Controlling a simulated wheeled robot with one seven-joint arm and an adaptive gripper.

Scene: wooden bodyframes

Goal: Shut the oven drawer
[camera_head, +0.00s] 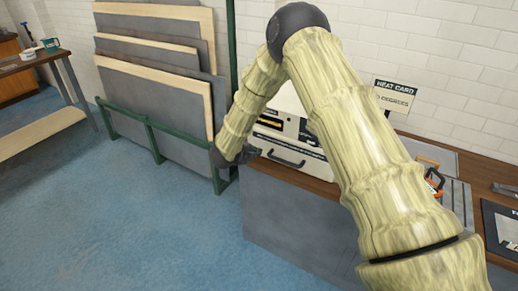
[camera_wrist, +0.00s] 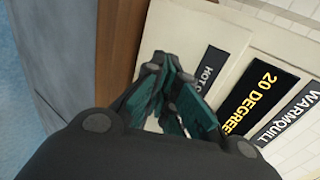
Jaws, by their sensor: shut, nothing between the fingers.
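The oven is a white box (camera_head: 290,100) on the wooden-topped bench, partly hidden behind my arm. Its drawer (camera_head: 303,171) has a white front with a dark bar handle, low on the oven. A dark strip shows above the drawer front; how far it stands out is hard to tell. My gripper (camera_head: 244,155) is shut and empty at the left of the drawer front. In the wrist view my gripper (camera_wrist: 178,100) is in front of a white labelled oven face (camera_wrist: 225,75) reading "20 DEGREES" and "WARMQUILL". Whether the fingers touch it is unclear.
A green rack (camera_head: 150,128) with large grey and wooden boards stands left of the bench. A "HEAT CARD" sign (camera_head: 395,96) stands at the right. An orange-handled tool (camera_head: 432,178) lies on the bench. The blue floor (camera_head: 130,220) is clear in front.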

